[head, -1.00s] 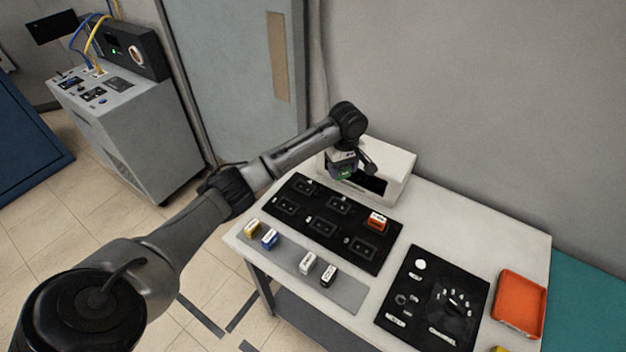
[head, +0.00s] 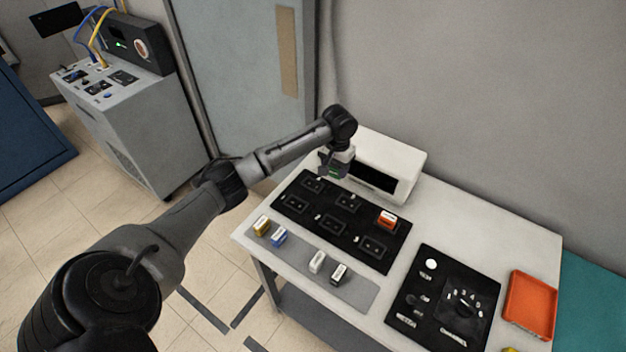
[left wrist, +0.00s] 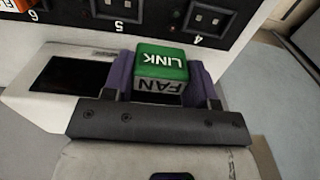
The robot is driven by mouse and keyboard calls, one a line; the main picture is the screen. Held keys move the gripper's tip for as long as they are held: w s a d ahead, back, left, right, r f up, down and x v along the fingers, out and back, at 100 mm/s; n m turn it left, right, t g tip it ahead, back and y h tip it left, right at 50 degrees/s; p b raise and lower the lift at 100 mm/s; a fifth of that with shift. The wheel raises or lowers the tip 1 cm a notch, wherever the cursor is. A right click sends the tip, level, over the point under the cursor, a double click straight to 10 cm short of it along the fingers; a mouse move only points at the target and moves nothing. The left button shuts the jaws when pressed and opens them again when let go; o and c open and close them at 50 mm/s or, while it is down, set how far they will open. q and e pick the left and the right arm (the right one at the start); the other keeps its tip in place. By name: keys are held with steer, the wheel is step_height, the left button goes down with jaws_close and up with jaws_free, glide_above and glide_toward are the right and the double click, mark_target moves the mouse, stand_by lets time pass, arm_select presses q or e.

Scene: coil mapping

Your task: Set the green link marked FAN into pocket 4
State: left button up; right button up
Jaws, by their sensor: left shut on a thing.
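My left gripper (head: 335,168) is shut on the green link (head: 333,172) and holds it above the back edge of the black pocket board (head: 305,229). In the left wrist view the link (left wrist: 161,62) shows a green top reading LINK and a grey side reading FAN, between the purple finger pads of my gripper (left wrist: 162,84). Pocket 4 (left wrist: 207,18) shows empty there, marked by an upside-down 4, just beyond the link and to its right. In the head view pocket 4 (head: 313,185) is at the back left of the board. My right gripper is out of view.
An orange link (head: 387,219) sits in the back right pocket. A white box (head: 405,178) with a dark opening stands close behind the board. Several links lie on the grey strip (head: 350,288) in front. A dial panel (head: 445,300) and orange tray (head: 529,304) are at right.

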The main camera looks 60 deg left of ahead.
arm_select(q)
glide_above(313, 186)
step_height(313, 186, down, 4)
steer(key=shift+a+f+b, duration=0.1)
steer(key=shift+f+b, duration=0.1)
steer(key=shift+b, duration=0.2)
steer(key=shift+f+b, duration=0.4)
steer(key=shift+f, duration=1.6)
steer(key=shift+f, duration=0.1)
steer(key=shift+f, duration=0.15)
steer(key=o, duration=0.9)
